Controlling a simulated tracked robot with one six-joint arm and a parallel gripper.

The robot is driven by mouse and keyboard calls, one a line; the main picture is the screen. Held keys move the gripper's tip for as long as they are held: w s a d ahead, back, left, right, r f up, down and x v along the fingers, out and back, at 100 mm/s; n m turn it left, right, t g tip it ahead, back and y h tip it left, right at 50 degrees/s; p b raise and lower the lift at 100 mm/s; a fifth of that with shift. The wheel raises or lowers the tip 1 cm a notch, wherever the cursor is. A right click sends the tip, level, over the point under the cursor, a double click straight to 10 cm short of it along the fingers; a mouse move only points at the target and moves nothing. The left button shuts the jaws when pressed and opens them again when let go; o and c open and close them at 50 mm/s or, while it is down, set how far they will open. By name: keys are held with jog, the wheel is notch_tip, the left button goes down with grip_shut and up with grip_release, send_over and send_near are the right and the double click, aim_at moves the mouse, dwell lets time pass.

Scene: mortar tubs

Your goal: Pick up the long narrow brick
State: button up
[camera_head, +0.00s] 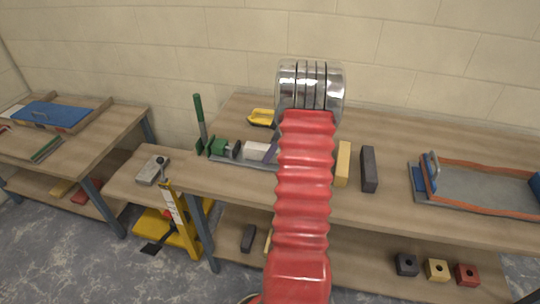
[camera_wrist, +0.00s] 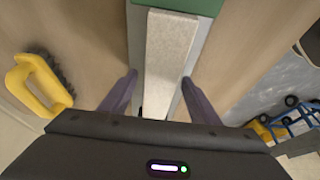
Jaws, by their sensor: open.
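A long pale grey-white brick (camera_wrist: 172,50) lies lengthwise on a grey base (camera_wrist: 206,45), with a green block (camera_wrist: 185,4) at its far end in the wrist view. In the head view the pale brick (camera_head: 256,148) is partly hidden by my gripper and red arm. My gripper (camera_wrist: 159,80) is open, with one purple finger on each side of the brick's near part. I cannot tell whether the fingers touch it or how high they are. A purple finger also shows beside the arm in the head view.
A yellow brick (camera_head: 343,163) and a dark brick (camera_head: 369,169) lie right of my arm. A yellow-handled brush (camera_wrist: 34,84) lies behind. An upright green handle (camera_head: 200,119) stands left. A grey tray with orange edging (camera_head: 480,205) lies at right.

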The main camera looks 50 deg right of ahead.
grip_shut()
dwell(0.6)
